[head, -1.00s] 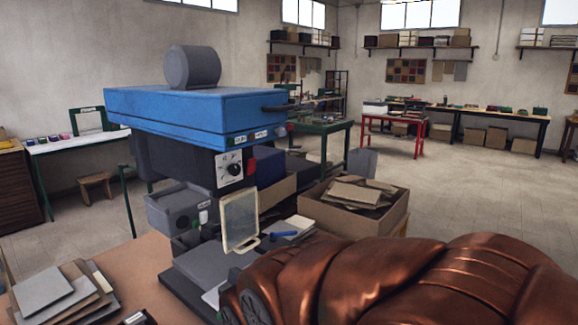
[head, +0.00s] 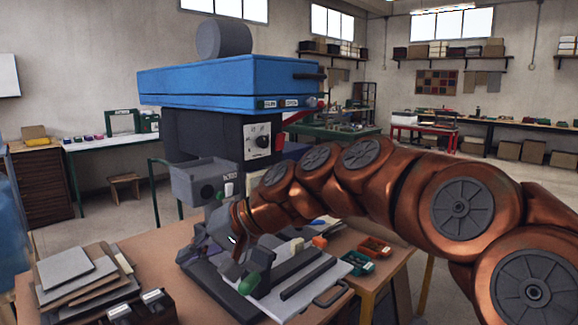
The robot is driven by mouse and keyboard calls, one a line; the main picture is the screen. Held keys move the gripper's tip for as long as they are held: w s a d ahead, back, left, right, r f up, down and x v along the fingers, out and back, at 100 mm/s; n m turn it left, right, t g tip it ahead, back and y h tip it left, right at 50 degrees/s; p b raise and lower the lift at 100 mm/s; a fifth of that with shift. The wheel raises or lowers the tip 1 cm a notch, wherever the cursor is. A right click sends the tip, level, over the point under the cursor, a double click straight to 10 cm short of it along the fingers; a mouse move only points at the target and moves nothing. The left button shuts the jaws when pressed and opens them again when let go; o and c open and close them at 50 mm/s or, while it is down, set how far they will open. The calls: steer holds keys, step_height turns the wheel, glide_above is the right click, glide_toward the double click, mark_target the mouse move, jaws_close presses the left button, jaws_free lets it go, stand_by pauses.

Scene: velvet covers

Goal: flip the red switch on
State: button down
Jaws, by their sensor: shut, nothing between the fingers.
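The blue-topped machine (head: 225,85) stands at the back of the workbench. Its front panel (head: 257,142) has a black knob. A red bar-like part (head: 290,120) shows just under the cover; I cannot tell if either is the red switch. My copper arm reaches in from the right. My gripper (head: 220,228) is shut and empty, below the grey box; its fingertips are hard to make out.
The machine's base plate (head: 318,282) has dark rails and a green knob (head: 249,283). Red (head: 374,247) and green (head: 357,262) trays lie to the right. Stacked grey sheets (head: 65,268) and dark boxes (head: 140,308) lie at the front left.

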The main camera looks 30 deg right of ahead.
mark_target(283, 138)
steer(key=w+d+r+m+t+b, duration=0.3)
steer(key=w+d+r+t, duration=0.1)
steer(key=d, duration=0.5)
steer(key=w+d+r+m+t+b, duration=0.3)
steer(key=w+d+t, duration=0.1)
steer(key=d, duration=0.6)
steer(key=d+r+m+t+h+b, duration=0.1)
steer(key=d+m+t+h, duration=0.1)
steer(key=d, duration=0.6)
steer(key=s+d+r+m+t+h+b, duration=0.1)
steer(key=d+r+m+t, duration=0.1)
steer(key=d, duration=0.7)
steer(key=shift+s+d+r+m+t+h, duration=0.2)
steer(key=shift+s+m+t+h, duration=0.1)
steer(key=shift+m+h, duration=0.15)
steer(key=x, duration=1.4)
steer(key=shift+a, duration=0.1)
